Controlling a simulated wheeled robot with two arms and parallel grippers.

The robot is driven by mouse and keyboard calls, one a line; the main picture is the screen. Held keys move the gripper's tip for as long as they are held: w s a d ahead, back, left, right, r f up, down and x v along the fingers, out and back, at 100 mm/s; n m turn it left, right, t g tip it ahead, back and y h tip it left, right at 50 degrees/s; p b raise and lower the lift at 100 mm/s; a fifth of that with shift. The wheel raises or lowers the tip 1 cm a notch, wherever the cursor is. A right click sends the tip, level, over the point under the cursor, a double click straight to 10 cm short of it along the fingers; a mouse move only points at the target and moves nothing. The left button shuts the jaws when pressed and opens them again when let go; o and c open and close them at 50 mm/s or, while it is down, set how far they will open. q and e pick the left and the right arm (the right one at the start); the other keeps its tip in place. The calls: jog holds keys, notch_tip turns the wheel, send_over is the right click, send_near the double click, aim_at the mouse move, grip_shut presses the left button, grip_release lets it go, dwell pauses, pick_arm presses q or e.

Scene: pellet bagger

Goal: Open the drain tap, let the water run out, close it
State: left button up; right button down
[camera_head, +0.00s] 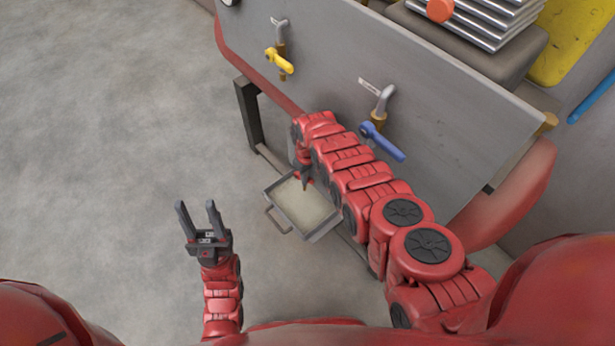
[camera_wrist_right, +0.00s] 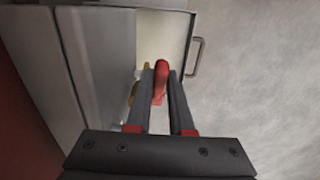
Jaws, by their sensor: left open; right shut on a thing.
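In the right wrist view, a red tap handle (camera_wrist_right: 160,80) stands between the fingers of my right gripper (camera_wrist_right: 162,88), which is shut on it. A brass part (camera_wrist_right: 133,92) shows just left of the fingers. In the head view my right gripper (camera_head: 304,178) is low at the machine's front, above a metal tray (camera_head: 270,188); my arm hides the red tap there. The tray has a pale beige inside and a side handle. I cannot make out running water. My left gripper (camera_head: 196,206) is open and empty above the floor, left of the tray.
The grey machine panel (camera_head: 330,60) carries a yellow-handled tap (camera_head: 279,60) at upper left and a blue-handled tap (camera_head: 382,141) beside my right arm. A dark leg (camera_head: 247,112) stands behind the tray. The concrete floor (camera_head: 110,130) at left is clear.

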dwell(0.7)
jog(key=b, duration=0.7)
jog(key=shift+w+a+f+g+h, duration=0.15)
jog(key=shift+w+a+g+h, duration=0.15)
jog(key=shift+w+g, duration=0.1)
jog(key=shift+s+r+b, duration=0.1)
jog(key=shift+r+b, duration=0.1)
jog(key=shift+b, duration=0.2)
jog(key=shift+s+d+r, duration=0.1)
jog(key=shift+r, duration=0.15)
jog(key=c, duration=0.8)
grip_release()
jog(key=r+p, duration=0.1)
jog(key=r, duration=0.1)
jog(key=r+p, duration=0.1)
jog(key=r, duration=0.2)
jog(key=w+r+p, duration=0.1)
jog(key=r+p, duration=0.1)
jog(key=shift+a+r, duration=0.3)
